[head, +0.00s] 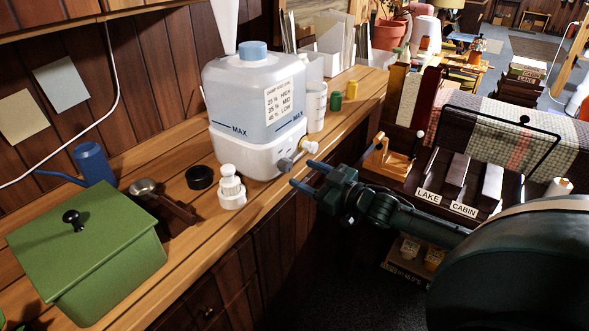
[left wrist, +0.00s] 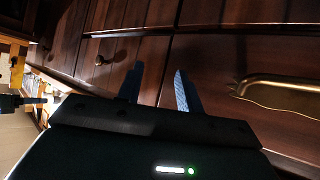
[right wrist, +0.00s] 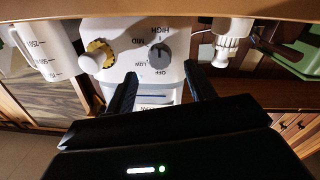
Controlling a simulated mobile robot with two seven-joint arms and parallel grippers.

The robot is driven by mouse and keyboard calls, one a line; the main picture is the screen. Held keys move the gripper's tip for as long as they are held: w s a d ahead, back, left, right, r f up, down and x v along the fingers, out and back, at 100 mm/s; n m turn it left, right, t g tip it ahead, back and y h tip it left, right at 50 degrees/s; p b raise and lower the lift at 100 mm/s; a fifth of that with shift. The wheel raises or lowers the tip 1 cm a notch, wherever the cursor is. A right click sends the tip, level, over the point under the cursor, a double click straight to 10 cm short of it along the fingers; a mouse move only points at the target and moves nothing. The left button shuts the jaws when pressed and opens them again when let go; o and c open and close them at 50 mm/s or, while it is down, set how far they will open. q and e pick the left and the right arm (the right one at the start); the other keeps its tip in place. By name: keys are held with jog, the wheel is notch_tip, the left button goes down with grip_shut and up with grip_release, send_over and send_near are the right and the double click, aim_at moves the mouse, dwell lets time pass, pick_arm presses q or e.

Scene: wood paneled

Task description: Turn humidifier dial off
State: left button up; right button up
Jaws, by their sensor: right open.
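The humidifier (head: 252,105), with a translucent tank, blue cap and white base, stands on the wooden counter. In the right wrist view its grey dial (right wrist: 160,57) is ringed by HIGH, MID, LOW and OFF labels. I cannot tell surely which label the dial points to. A yellow-brown knob (right wrist: 99,53) sits beside it. My right gripper (head: 303,174) is open and empty, just in front of the base. In its wrist view its fingers point toward the dial, apart from it. My left gripper (left wrist: 158,88) is open and empty, facing dark wooden drawers.
A white bottle (head: 231,188) and a black ring (head: 200,177) stand left of the humidifier. A green box with a lid (head: 90,250) and a blue watering can (head: 93,162) are further left. A measuring cup (right wrist: 38,50) stands beside the humidifier. The LAKE and CABIN rack is at right.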

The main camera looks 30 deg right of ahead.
aim_at(289, 167)
jog(key=shift+x, duration=2.1)
jog(key=shift+c, duration=0.2)
jog(key=c, duration=0.9)
